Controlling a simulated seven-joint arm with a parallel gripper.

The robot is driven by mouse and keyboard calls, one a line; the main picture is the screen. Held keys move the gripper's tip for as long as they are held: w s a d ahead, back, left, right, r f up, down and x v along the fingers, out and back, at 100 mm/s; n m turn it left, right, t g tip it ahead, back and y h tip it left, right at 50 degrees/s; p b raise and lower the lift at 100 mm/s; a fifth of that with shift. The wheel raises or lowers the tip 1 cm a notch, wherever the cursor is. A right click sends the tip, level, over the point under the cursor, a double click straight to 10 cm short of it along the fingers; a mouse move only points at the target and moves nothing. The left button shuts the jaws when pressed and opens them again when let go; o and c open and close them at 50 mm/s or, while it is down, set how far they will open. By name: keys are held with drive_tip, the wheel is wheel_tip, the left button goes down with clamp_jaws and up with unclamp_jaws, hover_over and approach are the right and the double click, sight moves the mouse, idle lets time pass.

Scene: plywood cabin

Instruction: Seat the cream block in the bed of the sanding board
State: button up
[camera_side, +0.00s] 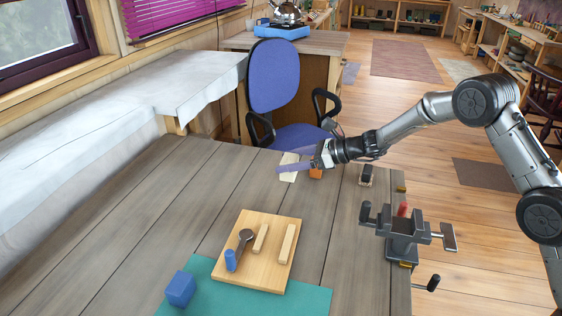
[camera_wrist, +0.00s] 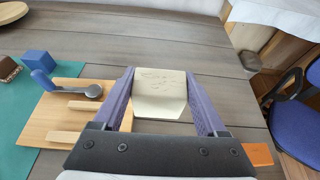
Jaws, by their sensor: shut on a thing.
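The cream block (camera_wrist: 160,108) fills the space between the purple fingers of my gripper (camera_wrist: 160,78), which is shut on it. Pale faces with faint line drawings show there; I cannot tell whether the drawings are on the block or on a sheet behind it. In the side view my gripper (camera_side: 288,168) is over the far part of the table, beyond the board, with cream showing around the fingers. The sanding board (camera_side: 258,278) is light wood with two raised strips (camera_side: 287,244) and a blue-handled lever (camera_side: 231,260). It also shows left in the wrist view (camera_wrist: 42,125).
The board lies partly on a green mat (camera_side: 310,302), beside a blue cube (camera_side: 180,289). An orange block (camera_side: 316,173) is close to my gripper. A vise (camera_side: 402,240) stands at the table's right edge. Bare tabletop lies between gripper and board.

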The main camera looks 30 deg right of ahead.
drive_tip(key=shift+s+r, duration=0.2)
drive_tip(key=shift+s, duration=0.15)
drive_tip(key=shift+s+f, duration=0.75)
drive_tip(key=shift+s, duration=0.05)
drive_tip(key=s+a+r, duration=0.2)
drive_tip(key=s, duration=0.9)
drive_tip(key=s+a+r, duration=0.1)
drive_tip(key=s+a, duration=0.2)
drive_tip(key=s, duration=0.7)
drive_tip(key=w+a+f, duration=0.1)
drive_tip(key=w+f, duration=0.1)
drive_tip(key=w, duration=0.2)
drive_tip(key=w+a+f, duration=0.2)
drive_tip(key=w+f, duration=0.1)
drive_tip(key=w+a+f, duration=0.2)
drive_tip(key=w+f, duration=0.1)
drive_tip(key=w, duration=0.1)
drive_tip(key=shift+w, duration=0.3)
drive_tip(key=shift+w+a+f, duration=0.25)
drive_tip(key=shift+w+f, duration=0.4)
drive_tip(key=shift+f, duration=1.55)
